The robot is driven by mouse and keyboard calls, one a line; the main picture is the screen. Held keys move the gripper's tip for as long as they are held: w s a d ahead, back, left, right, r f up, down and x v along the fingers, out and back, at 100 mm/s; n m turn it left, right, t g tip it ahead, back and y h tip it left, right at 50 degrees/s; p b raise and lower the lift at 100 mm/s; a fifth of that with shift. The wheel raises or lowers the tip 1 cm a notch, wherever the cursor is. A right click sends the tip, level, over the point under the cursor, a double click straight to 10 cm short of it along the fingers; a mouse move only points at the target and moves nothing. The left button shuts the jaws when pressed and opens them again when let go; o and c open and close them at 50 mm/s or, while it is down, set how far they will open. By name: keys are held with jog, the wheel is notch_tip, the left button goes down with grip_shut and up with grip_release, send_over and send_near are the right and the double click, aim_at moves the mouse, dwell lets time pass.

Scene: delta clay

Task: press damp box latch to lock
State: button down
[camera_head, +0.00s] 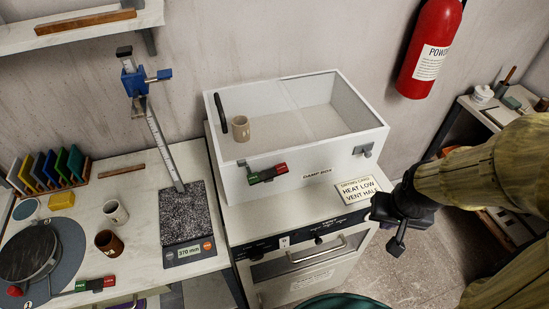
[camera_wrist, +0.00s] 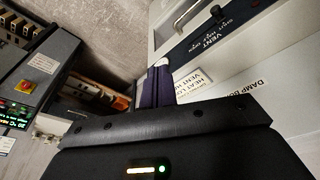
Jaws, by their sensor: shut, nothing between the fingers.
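The white damp box (camera_head: 240,180) stands on top of the oven unit, its "DAMP BOX" label on the front wall. A latch with a green and red lever (camera_head: 267,173) is on the left of that wall, and a grey metal catch (camera_head: 363,151) is at the right. A tan cup (camera_head: 241,128) shows inside the box, near a black handle (camera_head: 221,112). My gripper (camera_head: 397,244) is shut and empty, to the right of the oven front and apart from the box. In the wrist view its dark fingers (camera_wrist: 157,86) are together; the box front (camera_wrist: 290,105) shows at right, without the latch.
A "HEAT LOW VENT HALF" card (camera_head: 356,190) lies on the oven top before the box. The oven handle (camera_head: 316,250) sticks out below. A height gauge (camera_head: 155,130) stands at left. A fire extinguisher (camera_head: 430,48) hangs at upper right. Open floor lies right of the oven.

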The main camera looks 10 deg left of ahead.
jog(key=w+a+r+n+g+y+p, duration=0.1)
jog(key=w+a+r+n+p, duration=0.3)
jog(key=a+r+n, duration=0.5)
jog(key=w+a+r+n+g+y+p, duration=0.1)
jog(key=w+a+r+n+p, duration=0.3)
jog(key=a+r+n, duration=0.6)
jog(key=a+n+g+p, duration=0.1)
jog(key=a+n, duration=0.4)
jog(key=shift+w+r+g+p, duration=0.2)
jog(key=shift+w+g+p, duration=0.15)
jog(key=shift+g+p, duration=0.05)
jog(key=p, duration=0.3)
send_over(280, 168)
jog(key=x, duration=0.3)
jog(key=d+x, duration=0.1)
jog(key=x, duration=0.5)
jog(key=shift+w+d+f, duration=0.3)
jog(key=shift+d+f, duration=0.05)
jog(key=shift+d, duration=0.05)
jog(key=shift+w+d+f+p, duration=0.15)
jog(key=shift+f+p, duration=0.2)
jog(key=shift+f, duration=0.7)
jog(key=shift+w+d+f+p, duration=0.1)
jog(key=shift+f+p, duration=0.2)
jog(key=shift+f, duration=0.75)
